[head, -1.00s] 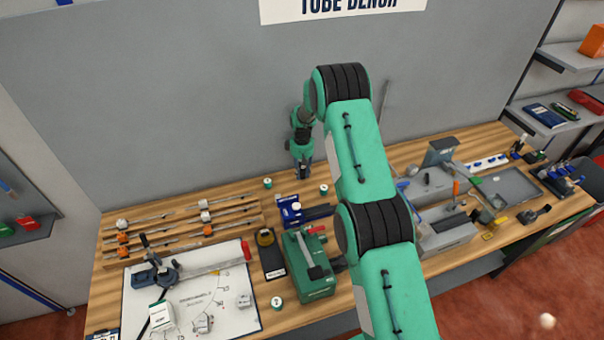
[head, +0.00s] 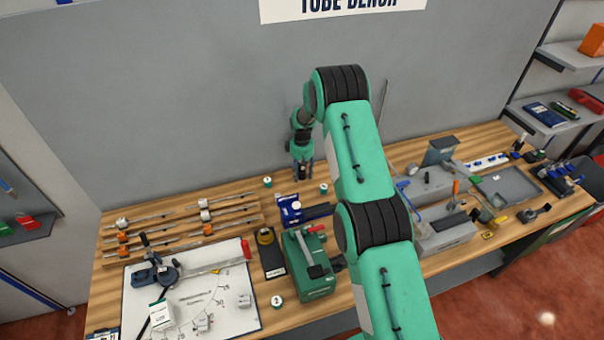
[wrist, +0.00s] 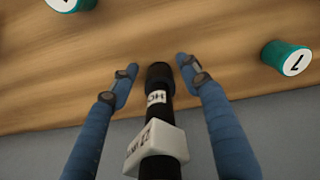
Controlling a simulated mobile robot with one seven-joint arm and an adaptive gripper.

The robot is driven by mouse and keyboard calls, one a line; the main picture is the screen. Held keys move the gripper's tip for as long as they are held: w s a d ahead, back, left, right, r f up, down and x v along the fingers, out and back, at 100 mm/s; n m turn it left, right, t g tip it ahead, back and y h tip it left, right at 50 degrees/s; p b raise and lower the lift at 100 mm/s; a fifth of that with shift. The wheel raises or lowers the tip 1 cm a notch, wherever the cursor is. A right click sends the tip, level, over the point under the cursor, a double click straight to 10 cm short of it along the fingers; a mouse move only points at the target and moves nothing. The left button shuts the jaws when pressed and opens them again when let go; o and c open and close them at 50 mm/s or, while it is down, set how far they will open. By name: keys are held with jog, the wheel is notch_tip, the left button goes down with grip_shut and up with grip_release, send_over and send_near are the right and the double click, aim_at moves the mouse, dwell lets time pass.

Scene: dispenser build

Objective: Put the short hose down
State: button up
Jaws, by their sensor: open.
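The short hose (wrist: 160,130) is black, with a white tag around it and a white printed label near its end. In the wrist view it runs between the two blue fingers of my gripper (wrist: 157,70), its tip over the wooden bench (wrist: 215,45). The fingers are open, with a gap on each side of the hose. In the head view my gripper (head: 302,172) is low at the back of the bench, near the wall. The hose is too small there to make out clearly. Whether its hidden end touches the bench, I cannot tell.
Green numbered markers stand either side, left (wrist: 72,5) and right (wrist: 288,58). A blue fixture (head: 290,210) and a green machine (head: 310,265) are in front. Racked rods (head: 180,220) lie left; grey equipment (head: 440,185) is right. The grey wall is close behind.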

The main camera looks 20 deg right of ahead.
jog(key=shift+r, duration=0.1)
jog(key=shift+r+b, duration=0.6)
jog(key=shift+r, duration=5.45)
jog(key=shift+r, duration=0.1)
jog(key=shift+r, duration=0.25)
jog(key=s+a+r+m+t, duration=0.1)
jog(key=s+a+r, duration=0.1)
jog(key=s+r, duration=0.7)
jog(key=s+a+r+m+t, duration=0.15)
jog(key=s+r, duration=0.45)
jog(key=r, duration=0.7)
jog(key=s+a+r, duration=0.3)
jog(key=s+r, duration=0.4)
jog(key=r, duration=0.5)
jog(key=s+a+r+m+t, duration=0.1)
jog(key=s+r, duration=0.2)
jog(key=s, duration=0.5)
jog(key=s+a+r+m+t, duration=0.1)
jog(key=s+r, duration=0.3)
jog(key=s, duration=0.5)
jog(key=s+a+f+m+t, duration=0.1)
jog(key=s+f, duration=0.1)
jog(key=s, duration=1.6)
jog(key=shift+a+f, duration=0.2)
jog(key=shift+a, duration=0.05)
